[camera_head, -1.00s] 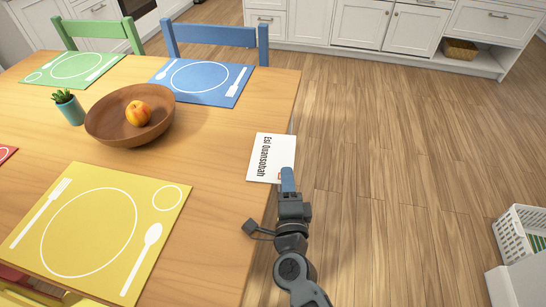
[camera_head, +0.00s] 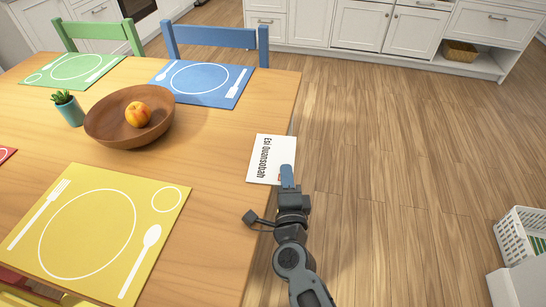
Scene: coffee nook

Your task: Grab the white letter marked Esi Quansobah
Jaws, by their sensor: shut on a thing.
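The white letter (camera_head: 264,160) marked "Esi Quansobah" lies at the right edge of the wooden table, partly over the edge. My gripper (camera_head: 287,177) is at the letter's lower right corner, with a blue finger over its top face. It is shut on the letter.
The wooden table (camera_head: 215,190) holds a yellow placemat (camera_head: 90,225), a blue placemat (camera_head: 203,82), a brown bowl (camera_head: 105,125) with a peach (camera_head: 137,114), and a potted plant (camera_head: 69,108). Open floor lies right of the table. A white basket (camera_head: 522,235) stands at far right.

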